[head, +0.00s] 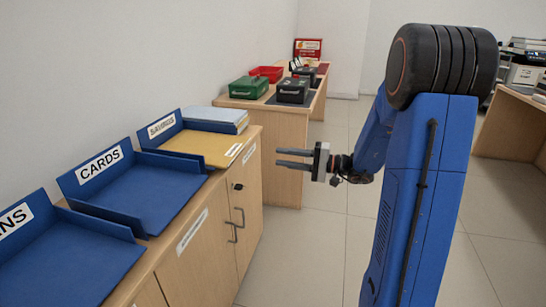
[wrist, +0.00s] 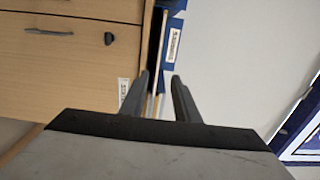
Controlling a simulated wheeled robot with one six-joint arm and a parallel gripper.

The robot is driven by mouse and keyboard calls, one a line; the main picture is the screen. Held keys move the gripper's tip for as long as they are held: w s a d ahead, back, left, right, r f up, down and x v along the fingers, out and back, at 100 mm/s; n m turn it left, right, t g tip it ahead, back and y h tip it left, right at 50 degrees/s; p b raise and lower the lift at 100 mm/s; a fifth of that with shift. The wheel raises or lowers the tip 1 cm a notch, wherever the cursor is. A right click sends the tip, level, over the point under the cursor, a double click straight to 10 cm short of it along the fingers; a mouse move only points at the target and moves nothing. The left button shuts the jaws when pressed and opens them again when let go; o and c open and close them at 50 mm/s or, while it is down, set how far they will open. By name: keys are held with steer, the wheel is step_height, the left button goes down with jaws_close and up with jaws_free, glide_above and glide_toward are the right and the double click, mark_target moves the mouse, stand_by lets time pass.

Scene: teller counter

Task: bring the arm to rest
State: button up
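My blue arm stands at the right of the head view. My gripper (head: 293,158) points left, level, above the floor and short of the wooden cabinet (head: 199,244). Its two grey fingers are apart with nothing between them. In the wrist view my gripper (wrist: 161,78) also shows two separate fingers with an empty gap, and the cabinet front (wrist: 75,65) lies beyond on the left.
Blue trays stand on the cabinet, including the one labelled CARDS (head: 145,192). A yellow folder (head: 205,149) lies in the far tray. Farther back, a desk holds a green box (head: 248,87), a red tray (head: 267,73) and a black box (head: 292,91). The floor between is clear.

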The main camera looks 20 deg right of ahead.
steer(key=s+a+f+n+g+h, duration=0.15)
steer(key=s+a+g, duration=0.35)
steer(key=s, duration=0.5)
steer(key=s+a+n+g+h, duration=0.35)
steer(key=s+a, duration=0.45)
steer(key=s, duration=0.3)
steer(key=s+d+n+t+h, duration=0.1)
steer(key=s+d+h, duration=0.3)
steer(key=s, duration=0.3)
steer(key=s+d+n+t+h, duration=0.1)
steer(key=s+d+h, duration=0.3)
steer(key=s, duration=0.3)
steer(key=shift+d+f+t+h, duration=0.35)
steer(key=shift+h, duration=0.45)
steer(key=shift+s, duration=0.1)
